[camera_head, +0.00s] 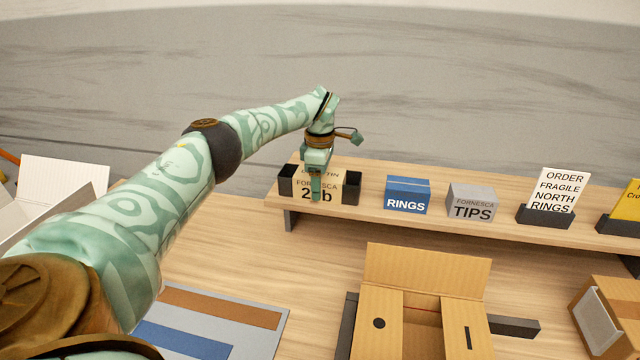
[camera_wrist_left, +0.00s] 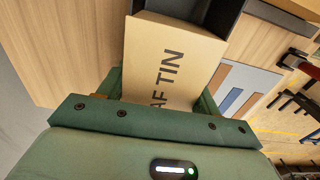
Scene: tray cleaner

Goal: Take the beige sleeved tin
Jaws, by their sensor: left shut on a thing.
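The beige sleeved tin (camera_head: 301,188) stands at the left end of the raised wooden shelf, between two black end pieces. That gripper comes down from above and is shut on the tin. In the left wrist view the tin's beige face (camera_wrist_left: 150,50), lettered "AF TIN", lies between the fingers, with black sleeve parts beyond it. I cannot tell whether the tin is clear of the shelf. My right gripper is not in view.
On the shelf (camera_head: 375,171), a blue RINGS box (camera_head: 408,194), a grey TIPS box (camera_head: 471,202) and an ORDER card (camera_head: 559,190) stand to the right. An open cardboard box (camera_head: 427,268) stands in front. A grey mat (camera_head: 262,318) with coloured strips lies front left.

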